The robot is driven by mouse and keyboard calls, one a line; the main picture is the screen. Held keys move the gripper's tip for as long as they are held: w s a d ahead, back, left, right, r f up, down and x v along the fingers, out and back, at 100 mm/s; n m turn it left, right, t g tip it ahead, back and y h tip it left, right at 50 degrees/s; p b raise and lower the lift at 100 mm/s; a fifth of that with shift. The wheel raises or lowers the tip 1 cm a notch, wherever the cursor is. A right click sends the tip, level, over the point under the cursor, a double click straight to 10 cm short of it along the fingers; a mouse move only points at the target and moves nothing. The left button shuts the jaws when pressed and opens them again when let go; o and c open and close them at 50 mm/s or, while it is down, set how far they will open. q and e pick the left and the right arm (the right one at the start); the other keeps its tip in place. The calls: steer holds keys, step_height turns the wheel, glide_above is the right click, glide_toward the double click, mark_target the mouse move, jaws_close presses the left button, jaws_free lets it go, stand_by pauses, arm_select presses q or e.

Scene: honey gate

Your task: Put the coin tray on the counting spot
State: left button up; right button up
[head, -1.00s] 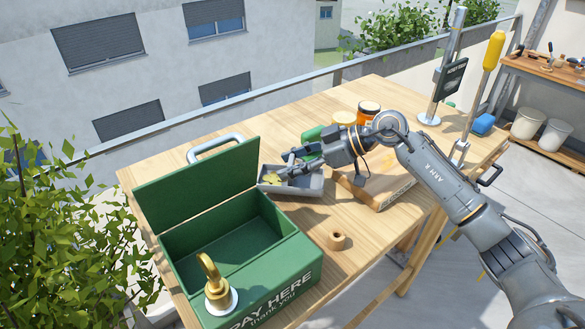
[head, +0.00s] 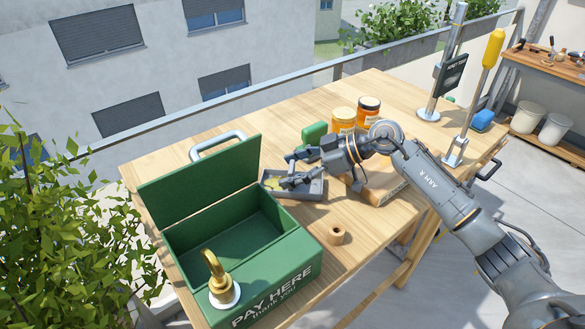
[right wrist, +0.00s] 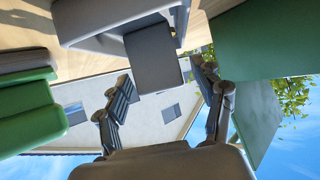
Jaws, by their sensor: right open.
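The coin tray (head: 314,194) is a small grey open tray with yellowish coins in it. It rests on the wooden table, right of the green box. My right gripper (head: 288,170) is open at the tray, its fingers spread above it in the head view. In the right wrist view the grey tray (right wrist: 90,22) shows at the top with a grey tab (right wrist: 152,62), beyond the spread fingers (right wrist: 163,98). Whether the fingers touch it, I cannot tell. No marking that I can identify as the counting spot shows. My left gripper is not in view.
The open green box (head: 275,278) reads "PAY HERE". A wooden block (head: 384,191) is partly under my right arm. Two jars (head: 343,121) and a green item (head: 314,133) stand behind. A small wooden ring (head: 336,236) lies in front.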

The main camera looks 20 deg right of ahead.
steer(key=b+v, duration=0.3)
steer(key=v, duration=0.9)
steer(key=shift+b, duration=0.3)
steer(key=shift+r, duration=0.1)
